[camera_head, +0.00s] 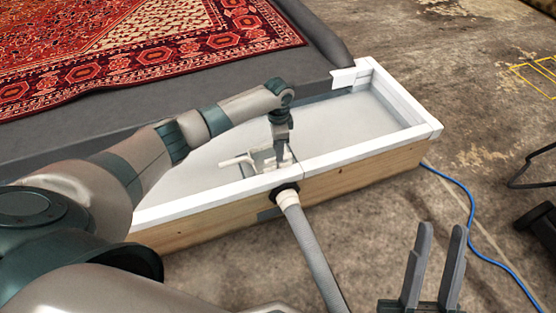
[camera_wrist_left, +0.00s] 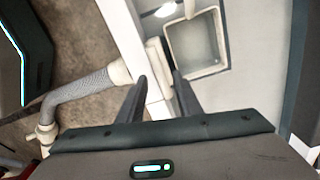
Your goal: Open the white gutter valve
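The white gutter valve (camera_head: 236,162) shows in the head view as a pale bar and fitting beside the square drain opening in the gutter, partly hidden by my left gripper. My left gripper (camera_head: 281,160) points down at the drain, just inside the gutter's front rim. In the left wrist view its fingers (camera_wrist_left: 160,77) are apart, with a white block (camera_wrist_left: 154,55) just past the tips. Whether they touch it I cannot tell. The square drain (camera_wrist_left: 196,46) lies right of the block. My right gripper (camera_head: 432,268) is open and empty at lower right, away from the gutter.
The white-rimmed gutter (camera_head: 408,138) has a wooden front (camera_head: 375,168). A grey hose (camera_head: 315,258) leaves the front below my left gripper. A red rug (camera_head: 150,45) lies on the grey bed behind. A blue cable (camera_head: 490,262) crosses the floor at right.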

